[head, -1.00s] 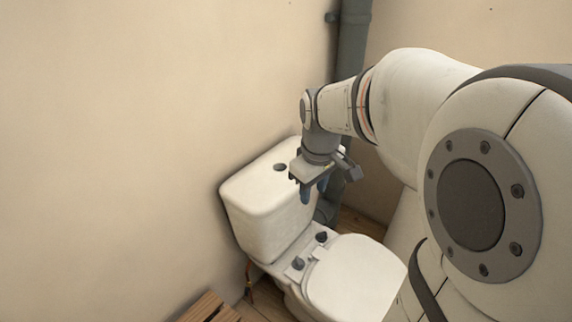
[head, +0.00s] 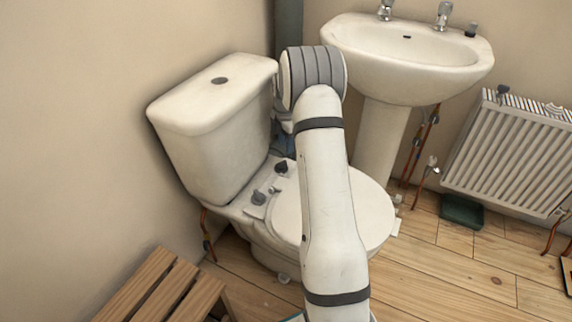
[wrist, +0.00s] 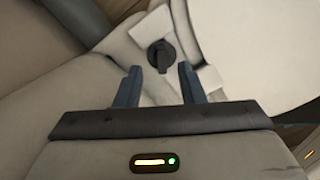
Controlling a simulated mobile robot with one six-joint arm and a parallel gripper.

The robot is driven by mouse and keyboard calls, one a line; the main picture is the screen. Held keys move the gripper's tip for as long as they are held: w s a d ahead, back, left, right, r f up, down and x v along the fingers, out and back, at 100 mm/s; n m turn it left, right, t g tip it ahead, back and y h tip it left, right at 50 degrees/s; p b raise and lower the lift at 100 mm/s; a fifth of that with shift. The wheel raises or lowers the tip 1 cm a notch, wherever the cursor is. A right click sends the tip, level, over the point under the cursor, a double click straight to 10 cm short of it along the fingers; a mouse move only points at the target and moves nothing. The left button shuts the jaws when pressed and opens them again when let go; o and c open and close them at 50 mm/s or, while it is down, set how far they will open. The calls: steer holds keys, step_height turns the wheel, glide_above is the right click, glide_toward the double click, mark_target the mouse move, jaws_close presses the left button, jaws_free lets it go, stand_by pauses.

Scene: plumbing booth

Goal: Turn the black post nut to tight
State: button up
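Two black post nuts, a far one (head: 281,167) and a near one (head: 258,197), stand on the hinge plates behind the seat of the white toilet (head: 213,165). In the wrist view one black nut (wrist: 160,57) with a raised grip bar shows just beyond my fingertips, roughly centred between them. I cannot tell for sure which of the two it is. My gripper (wrist: 159,76) is open, with its two blue fingers apart and nothing between them. In the head view my arm mostly hides the gripper, near the far nut. Whether either nut is tight does not show.
The cistern (head: 205,120) rises beside the nuts, and the closed seat lid (head: 285,215) lies in front of them. A sink (head: 405,70) on a pedestal stands behind right, with a radiator (head: 515,150) further right. A slatted wooden stool (head: 160,290) is at the lower left.

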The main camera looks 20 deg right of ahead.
mark_target(286, 165)
step_height(286, 165, down, 8)
steer(key=b, duration=0.3)
steer(key=shift+r, duration=0.2)
steer(key=shift+c, duration=0.6)
jaws_close()
steer(key=shift+d, duration=0.1)
